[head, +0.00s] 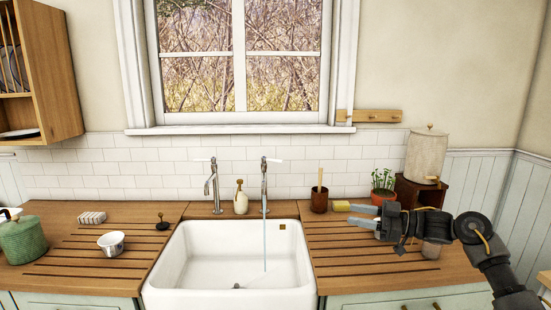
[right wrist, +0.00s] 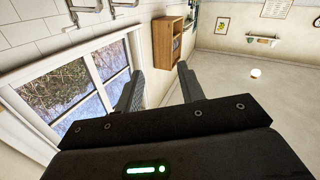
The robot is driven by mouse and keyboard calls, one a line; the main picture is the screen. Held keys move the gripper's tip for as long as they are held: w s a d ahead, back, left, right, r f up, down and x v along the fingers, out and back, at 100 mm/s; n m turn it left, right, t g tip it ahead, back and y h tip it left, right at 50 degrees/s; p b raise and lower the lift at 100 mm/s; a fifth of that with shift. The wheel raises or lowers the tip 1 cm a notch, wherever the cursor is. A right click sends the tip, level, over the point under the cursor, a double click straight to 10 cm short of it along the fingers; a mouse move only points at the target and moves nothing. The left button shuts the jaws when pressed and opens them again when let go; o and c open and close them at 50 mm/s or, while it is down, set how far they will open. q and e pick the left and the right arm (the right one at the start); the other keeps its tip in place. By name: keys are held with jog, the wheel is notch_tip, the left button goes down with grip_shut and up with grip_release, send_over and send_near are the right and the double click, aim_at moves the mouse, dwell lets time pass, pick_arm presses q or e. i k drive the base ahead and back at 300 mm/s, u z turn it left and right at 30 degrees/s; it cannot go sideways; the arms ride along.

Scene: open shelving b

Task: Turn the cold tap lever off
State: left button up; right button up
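Two metal taps stand behind the white sink, a left tap (head: 214,187) and a right tap (head: 264,187). A thin stream of water (head: 265,243) falls from the right tap into the sink. The left tap's lever (head: 202,160) points left and the right tap's lever (head: 275,160) points right. I cannot tell which tap is the cold one. My right gripper (head: 349,213) is over the right counter, well right of the taps, fingers pointing left. In the right wrist view its fingers (right wrist: 160,68) are apart with nothing between them. My left gripper is out of view.
The white sink (head: 185,287) lies between wooden counters. A soap bottle (head: 240,198) stands between the taps. A brown pot with a brush (head: 319,200) and a potted plant (head: 383,187) stand at the right. A small yellow block (head: 341,205) shows by my right fingertips.

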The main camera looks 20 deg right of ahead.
aim_at(264, 160)
jog(key=u, duration=0.05)
jog(key=i, duration=1.5)
